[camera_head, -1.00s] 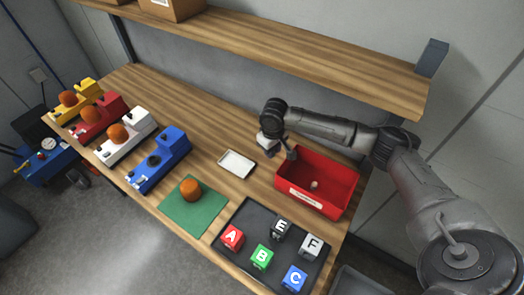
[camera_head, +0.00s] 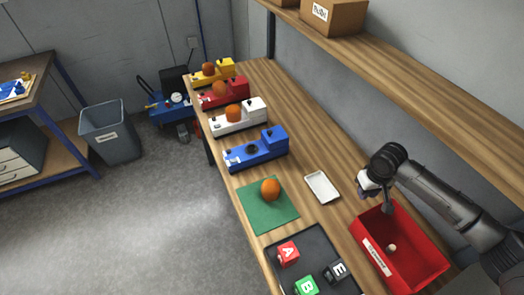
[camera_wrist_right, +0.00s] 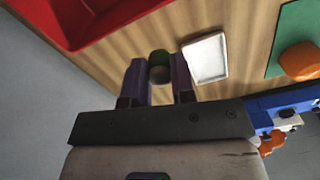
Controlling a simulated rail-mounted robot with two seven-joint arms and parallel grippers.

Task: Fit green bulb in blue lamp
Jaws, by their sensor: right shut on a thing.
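The blue lamp (camera_head: 256,152) stands on the bench with a bare dark round socket on top. It shows partly at the right edge of the right wrist view (camera_wrist_right: 284,98). My right gripper (camera_head: 366,188) is above the bench beside the red bin. In the right wrist view, its fingers (camera_wrist_right: 159,72) are shut on the green bulb (camera_wrist_right: 159,57), held between the tips. The bulb is too small to make out in the head view. My left gripper is not in view.
A white tray (camera_head: 322,186) and a green mat (camera_head: 256,216) with an orange dome (camera_head: 270,189) lie near the lamp. The red bin (camera_head: 420,245) and a black tray with lettered blocks are nearer. White, red and yellow lamps stand beyond. A shelf (camera_head: 400,70) overhangs the back.

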